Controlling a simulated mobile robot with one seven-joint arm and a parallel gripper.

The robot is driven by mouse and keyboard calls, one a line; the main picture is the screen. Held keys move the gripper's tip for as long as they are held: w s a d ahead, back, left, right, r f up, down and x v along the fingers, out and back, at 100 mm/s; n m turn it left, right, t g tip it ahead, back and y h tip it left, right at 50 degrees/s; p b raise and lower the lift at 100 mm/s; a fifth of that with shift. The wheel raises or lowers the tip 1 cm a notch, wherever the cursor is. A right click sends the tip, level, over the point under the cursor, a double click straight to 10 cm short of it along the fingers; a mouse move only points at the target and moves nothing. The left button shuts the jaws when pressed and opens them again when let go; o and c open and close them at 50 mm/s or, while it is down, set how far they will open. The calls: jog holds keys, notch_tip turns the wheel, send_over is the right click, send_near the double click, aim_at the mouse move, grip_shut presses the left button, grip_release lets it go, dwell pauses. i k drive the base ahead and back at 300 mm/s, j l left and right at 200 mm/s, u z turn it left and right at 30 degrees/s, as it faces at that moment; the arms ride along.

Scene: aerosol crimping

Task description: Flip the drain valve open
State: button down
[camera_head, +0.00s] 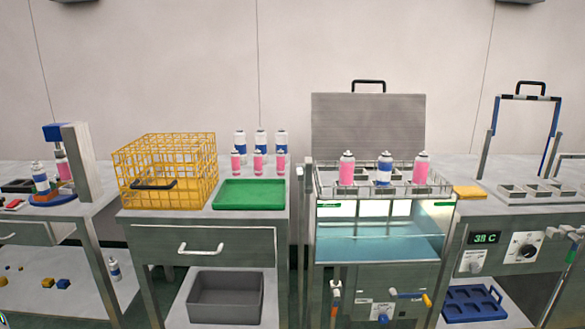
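A water tank (375,247) with a clear front stands right of centre, holding blue-tinted water. Below it, on the grey front panel, a lever with a yellow-orange tip (426,300) lies roughly level, pointing right. A small plate with a blue knob (383,318) sits just under it, near the bottom edge. An upright pipe with an orange band (336,290) runs down at the panel's left. I cannot tell for sure which of these is the drain valve. My gripper is not in view.
Pink and blue cans (384,170) stand in a rack over the tank, its lid (368,126) raised behind. Left are a green tray (248,194), a yellow wire basket (165,172) and a grey bin (225,297). Right are a temperature panel (485,238) and blue tray (472,304).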

aim_at(338, 297)
jog(key=i+j+z, duration=0.2)
jog(key=j, duration=0.2)
jog(key=i+j+z, duration=0.2)
jog(key=j, duration=0.2)
jog(key=j+z, duration=0.2)
jog(key=j, duration=0.2)
jog(key=i+l, duration=0.35)
jog(key=i, duration=0.15)
